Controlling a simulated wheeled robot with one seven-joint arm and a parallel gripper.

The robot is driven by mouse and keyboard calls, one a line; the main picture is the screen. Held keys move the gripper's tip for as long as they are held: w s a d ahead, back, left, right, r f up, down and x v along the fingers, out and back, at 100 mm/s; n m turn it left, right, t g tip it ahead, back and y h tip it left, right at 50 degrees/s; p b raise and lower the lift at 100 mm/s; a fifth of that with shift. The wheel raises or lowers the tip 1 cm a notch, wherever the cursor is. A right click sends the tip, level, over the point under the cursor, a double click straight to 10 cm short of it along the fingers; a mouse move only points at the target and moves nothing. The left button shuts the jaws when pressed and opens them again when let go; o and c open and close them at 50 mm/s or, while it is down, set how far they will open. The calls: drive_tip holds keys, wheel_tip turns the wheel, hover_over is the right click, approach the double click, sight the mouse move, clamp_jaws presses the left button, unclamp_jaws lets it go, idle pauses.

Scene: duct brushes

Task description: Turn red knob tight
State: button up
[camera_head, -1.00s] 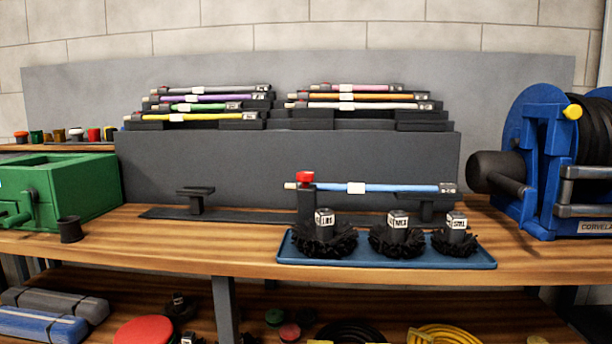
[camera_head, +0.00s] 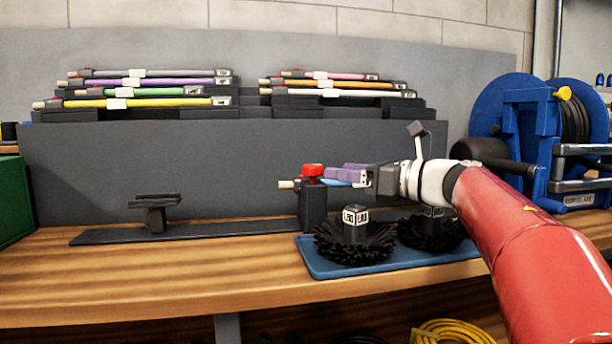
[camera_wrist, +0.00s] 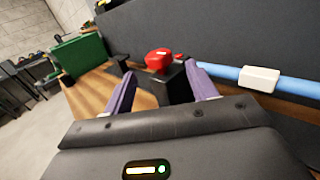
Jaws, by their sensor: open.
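The red knob (camera_head: 313,170) sits on top of a dark upright clamp post (camera_head: 312,205) on the bench. A blue rod (camera_wrist: 225,72) with a white band (camera_wrist: 259,79) runs through the post; its pale tip (camera_head: 287,184) sticks out on the left. My gripper (camera_head: 345,174) is just right of the knob in the head view, its purple fingers pointing at it. In the wrist view the knob (camera_wrist: 158,59) is ahead of the open fingers (camera_wrist: 162,83), between them in the picture, with nothing held. My gripper and arm hide most of the rod in the head view.
A blue tray (camera_head: 330,270) with black round brushes (camera_head: 355,240) lies in front of the post, below my gripper. An empty dark rest (camera_head: 155,215) stands left. Racked rods (camera_head: 140,102) are behind; a blue reel (camera_head: 520,130) is at right.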

sight(313, 165)
drive_tip(key=shift+w+a+f, duration=0.1)
drive_tip(key=shift+a+f, duration=0.05)
drive_tip(key=shift+a, duration=0.2)
drive_tip(key=x, duration=0.7)
drive_tip(key=shift+a+p, duration=0.1)
drive_tip(key=shift+p, duration=0.25)
drive_tip(key=c, duration=0.9)
